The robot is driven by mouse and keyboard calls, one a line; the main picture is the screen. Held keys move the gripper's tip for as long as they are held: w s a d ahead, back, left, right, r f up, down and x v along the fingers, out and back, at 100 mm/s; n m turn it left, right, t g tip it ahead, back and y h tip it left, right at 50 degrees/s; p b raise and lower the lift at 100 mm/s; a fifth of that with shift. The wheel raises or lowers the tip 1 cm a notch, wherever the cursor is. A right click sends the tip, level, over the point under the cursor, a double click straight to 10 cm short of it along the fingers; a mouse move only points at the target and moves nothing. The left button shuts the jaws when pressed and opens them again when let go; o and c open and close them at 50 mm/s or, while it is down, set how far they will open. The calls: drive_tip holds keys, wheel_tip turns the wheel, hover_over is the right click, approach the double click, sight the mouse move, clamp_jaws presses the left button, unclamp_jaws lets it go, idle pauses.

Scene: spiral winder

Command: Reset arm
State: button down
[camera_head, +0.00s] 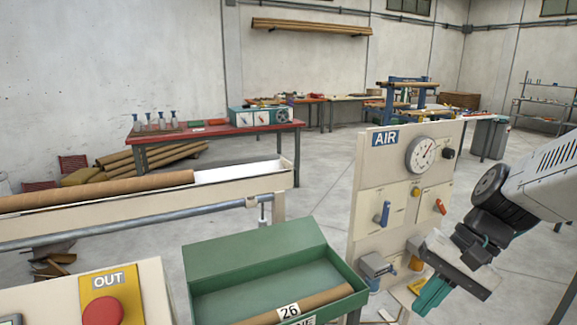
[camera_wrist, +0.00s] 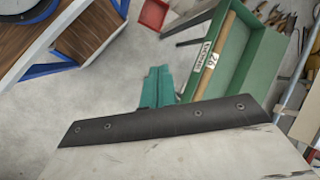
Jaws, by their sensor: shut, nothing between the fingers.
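My gripper (camera_head: 432,296) is at the lower right of the head view, with its teal fingers shut and empty. It hangs from my arm, in front of and to the right of the AIR panel's lower part, and the fingers point down and left. In the wrist view the teal fingers (camera_wrist: 157,88) show at the middle, close together, with bare floor around them. The fingers appear apart from the green box (camera_wrist: 264,62), which lies to their right in that view.
The AIR panel (camera_head: 376,196) with gauge and valves stands close to my arm. The green box (camera_head: 262,241) holds a cardboard tube (camera_head: 265,316) and bears the label 26. An OUT button panel (camera_head: 104,292) stands lower left. Open floor (camera_head: 327,180) lies behind.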

drive_tip(key=s+d+r+n+t+h, duration=0.1)
drive_tip(key=s+d+r+n+h, duration=0.1)
drive_tip(key=s, duration=0.3)
drive_tip(key=s+d+r+n+t+h, duration=0.1)
drive_tip(key=s+r+n+h, duration=0.2)
drive_tip(key=s, duration=0.3)
drive_tip(key=shift+d+r+h, duration=0.35)
drive_tip(key=shift+d+h, duration=0.05)
drive_tip(key=shift+h, duration=0.1)
